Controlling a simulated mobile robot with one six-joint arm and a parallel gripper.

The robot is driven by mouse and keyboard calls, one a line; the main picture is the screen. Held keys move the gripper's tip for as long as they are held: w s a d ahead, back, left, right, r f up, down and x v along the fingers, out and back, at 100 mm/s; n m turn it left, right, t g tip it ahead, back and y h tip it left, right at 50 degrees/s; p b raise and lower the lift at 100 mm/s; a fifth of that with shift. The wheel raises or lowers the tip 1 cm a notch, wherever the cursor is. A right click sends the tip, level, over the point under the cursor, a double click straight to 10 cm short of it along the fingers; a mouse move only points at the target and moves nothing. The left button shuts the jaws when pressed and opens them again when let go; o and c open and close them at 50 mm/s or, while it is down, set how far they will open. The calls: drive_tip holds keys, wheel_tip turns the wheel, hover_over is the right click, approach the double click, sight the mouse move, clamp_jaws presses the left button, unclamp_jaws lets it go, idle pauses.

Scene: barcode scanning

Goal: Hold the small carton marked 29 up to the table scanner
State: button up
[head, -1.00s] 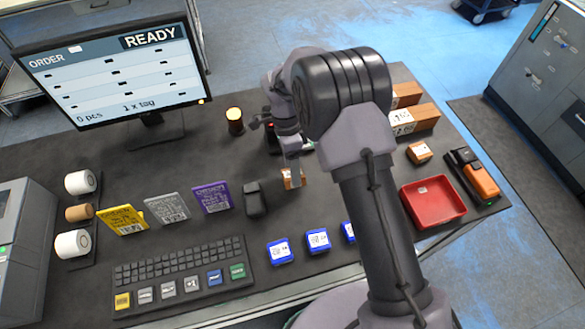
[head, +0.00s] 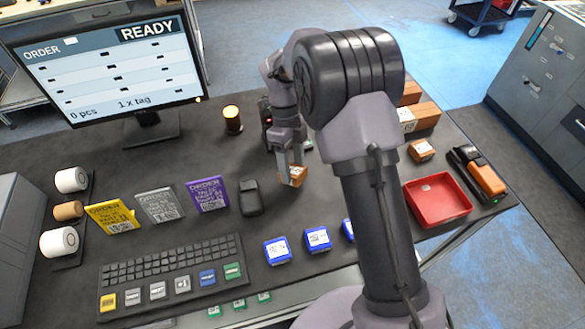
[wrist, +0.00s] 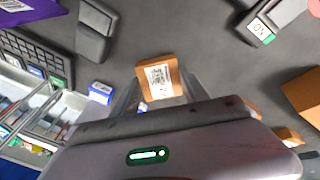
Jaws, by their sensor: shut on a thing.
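My gripper (head: 291,166) is shut on a small orange-brown carton (head: 297,180) over the middle of the table. In the wrist view the carton (wrist: 158,74) sits between the fingers of my gripper (wrist: 157,92), with a white barcode label facing the camera. I cannot read a number on it. The table scanner appears to be the dark upright device with a red light (head: 265,115), just behind my gripper and partly hidden by it. The carton is apart from it.
Several blue boxes (head: 318,239) stand in front. A red tray (head: 437,199), another small carton (head: 421,150) and larger boxes (head: 425,116) are at the right.

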drive_tip(key=shift+w+a+f, duration=0.15)
drive_tip(key=shift+w+f, duration=0.45)
drive_tip(key=s+d+r+p, duration=0.1)
drive_tip(key=s+d+r, duration=0.1)
drive_tip(key=s+r, duration=0.8)
drive_tip(key=s, duration=0.2)
drive_tip(key=shift+s+d, duration=0.3)
drive_tip(key=shift+s, duration=0.1)
